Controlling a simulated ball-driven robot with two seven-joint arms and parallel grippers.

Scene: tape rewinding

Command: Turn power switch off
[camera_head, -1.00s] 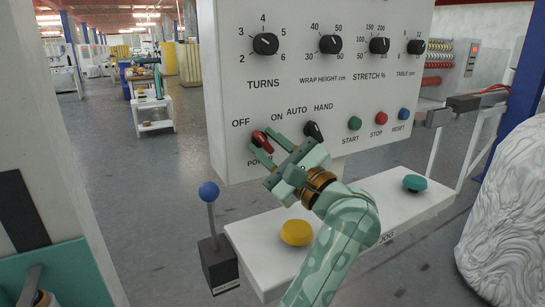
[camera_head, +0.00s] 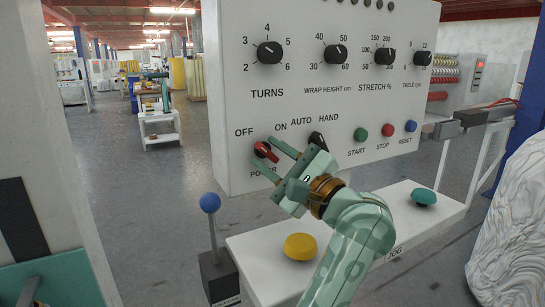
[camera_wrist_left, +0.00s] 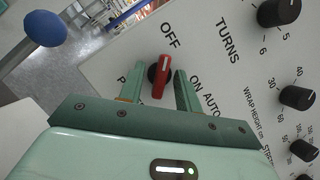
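The power switch is a red knob (camera_head: 265,151) low on the left of the white control panel (camera_head: 228,110). It also shows in the left wrist view (camera_wrist_left: 160,78), where its white mark points toward the OFF label. My left gripper (camera_head: 264,155) reaches up to it from the lower right. In the left wrist view its two fingers (camera_wrist_left: 158,76) are open, one on each side of the red knob, with visible gaps. I cannot tell how deep the knob sits between the fingers. My right gripper is not in view.
A black AUTO/HAND knob (camera_head: 317,140) sits close to the right of my left gripper. Green start (camera_head: 360,134), red stop (camera_head: 388,130) and blue reset (camera_head: 411,126) buttons lie further right. Below are a yellow button (camera_head: 300,246), a teal button (camera_head: 423,197) and a blue-balled lever (camera_head: 210,203).

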